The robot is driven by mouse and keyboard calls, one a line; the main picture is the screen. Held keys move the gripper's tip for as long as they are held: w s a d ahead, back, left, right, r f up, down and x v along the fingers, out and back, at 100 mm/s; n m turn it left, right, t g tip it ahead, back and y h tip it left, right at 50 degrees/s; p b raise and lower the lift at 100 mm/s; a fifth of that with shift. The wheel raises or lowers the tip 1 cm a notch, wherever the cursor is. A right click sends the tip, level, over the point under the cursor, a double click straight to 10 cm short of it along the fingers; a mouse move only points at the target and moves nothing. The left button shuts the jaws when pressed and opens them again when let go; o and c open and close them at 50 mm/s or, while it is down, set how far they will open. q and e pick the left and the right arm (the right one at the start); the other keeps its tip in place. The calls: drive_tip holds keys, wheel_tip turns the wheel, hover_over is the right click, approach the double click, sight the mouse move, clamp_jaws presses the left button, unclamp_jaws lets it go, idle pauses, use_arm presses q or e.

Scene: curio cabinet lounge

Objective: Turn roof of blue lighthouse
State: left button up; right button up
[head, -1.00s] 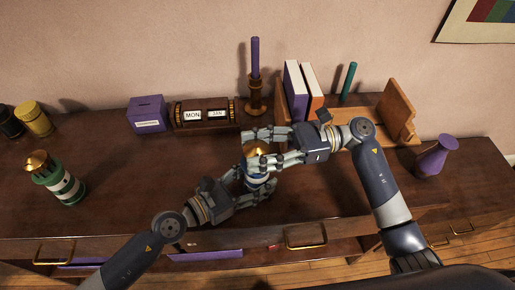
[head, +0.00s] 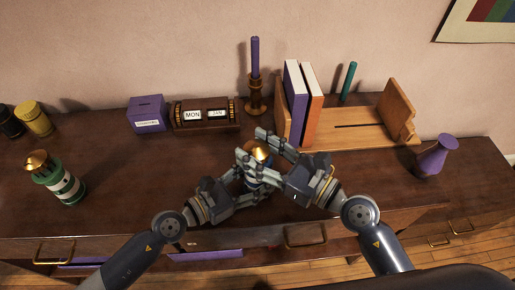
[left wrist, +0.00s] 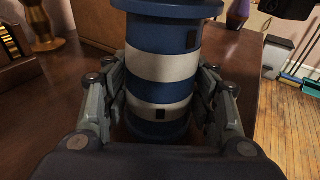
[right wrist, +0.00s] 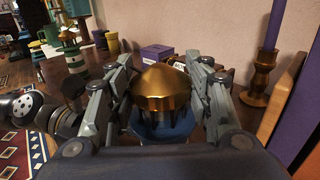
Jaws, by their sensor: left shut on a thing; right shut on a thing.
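The blue lighthouse, with blue and white bands, stands on the dresser; its body (left wrist: 160,68) fills the middle of the left wrist view. My left gripper (head: 250,183) is shut around its lower body, one finger on each side (left wrist: 160,105). The gold faceted roof (head: 258,150) sits on top and shows large in the right wrist view (right wrist: 163,86). My right gripper (head: 268,148) is shut on the roof from the right, a finger on each side. In the head view the fingers hide most of the lighthouse.
A green lighthouse (head: 66,186) stands at the left. Behind are a purple box (head: 147,115), a calendar (head: 206,114), a purple candle in a wooden holder (head: 255,95) and a wooden book rack (head: 365,133). A purple vase (head: 433,158) stands right. The dresser's front middle is fairly clear.

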drive_tip(key=shift+s+a+f+m+t+h, duration=0.1)
drive_tip(key=shift+m+t+h, duration=0.7)
drive_tip(key=shift+h, duration=0.1)
drive_tip(key=shift+a+f+m+t+h, duration=0.1)
drive_tip(key=shift+m+t+h, duration=0.6)
drive_tip(key=shift+m+h, duration=0.15)
drive_tip(key=shift+m+t+h, duration=0.25)
drive_tip(key=shift+t+h, duration=0.05)
drive_tip(key=shift+h, duration=0.15)
drive_tip(key=shift+d, duration=0.1)
drive_tip(key=o, duration=1.1)
drive_tip(key=v, duration=1.2)
drive_tip(key=shift+r, duration=0.1)
